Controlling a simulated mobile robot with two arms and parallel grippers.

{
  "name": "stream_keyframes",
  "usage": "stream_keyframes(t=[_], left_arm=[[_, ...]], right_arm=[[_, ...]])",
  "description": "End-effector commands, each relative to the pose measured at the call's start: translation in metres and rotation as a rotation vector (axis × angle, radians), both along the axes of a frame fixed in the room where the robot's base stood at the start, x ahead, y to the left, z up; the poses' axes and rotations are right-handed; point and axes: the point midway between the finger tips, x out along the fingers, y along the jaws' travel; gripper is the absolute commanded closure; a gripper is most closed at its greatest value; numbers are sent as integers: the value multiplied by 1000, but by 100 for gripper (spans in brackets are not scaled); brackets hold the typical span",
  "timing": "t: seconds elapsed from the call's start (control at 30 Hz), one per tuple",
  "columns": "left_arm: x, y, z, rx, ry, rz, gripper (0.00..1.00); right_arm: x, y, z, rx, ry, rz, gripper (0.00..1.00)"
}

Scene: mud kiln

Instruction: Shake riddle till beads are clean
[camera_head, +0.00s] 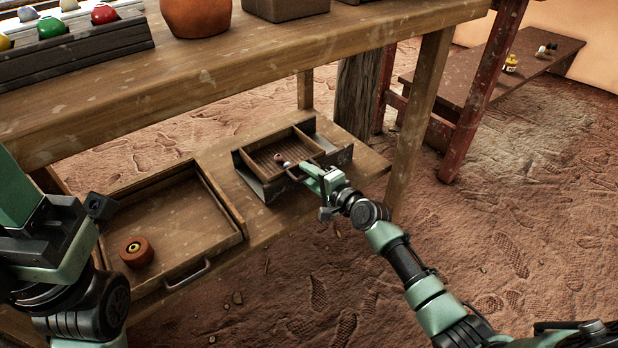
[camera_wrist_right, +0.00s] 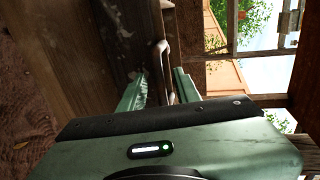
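The riddle (camera_head: 262,158), a small wooden box with a slatted bottom, sits in a dark metal frame on the low shelf. A brown bead (camera_head: 279,158) and a paler bit beside it lie in it; their dirt is too small to judge. My right gripper (camera_head: 308,172) is at the riddle's near right side. In the right wrist view its fingers (camera_wrist_right: 160,88) stand apart, with the riddle's curved handle (camera_wrist_right: 162,55) between or just beyond them; contact is unclear. My left arm is at the left edge; its fingertips cannot be made out.
A wooden tray (camera_head: 240,222) with a metal handle stands left of the riddle, holding a round brown piece (camera_head: 136,251). The workbench (camera_head: 250,55) overhangs behind, with a clay pot (camera_head: 196,15) and coloured balls in a rack. A table leg (camera_head: 420,115) stands right.

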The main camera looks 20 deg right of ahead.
Motion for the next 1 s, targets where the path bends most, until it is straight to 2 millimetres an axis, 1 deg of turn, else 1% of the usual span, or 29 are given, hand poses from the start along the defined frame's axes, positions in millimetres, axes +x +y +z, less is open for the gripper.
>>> stream_keyframes(t=[0.17, 0.2, 0.27, 0.3, 1.0], left_arm=[[0, 0, 1, 0, 0, 0, 52], [0, 0, 1, 0, 0, 0, 52], [0, 0, 1, 0, 0, 0, 52], [0, 0, 1, 0, 0, 0, 52], [0, 0, 0, 0, -1, -1, 52]], right_arm=[[0, 0, 0, 0, 0, 0, 68], [0, 0, 0, 0, 0, 0, 73], [0, 0, 0, 0, 0, 0, 90], [0, 0, 0, 0, 0, 0, 100], [0, -1, 0, -1, 1, -1, 100]])
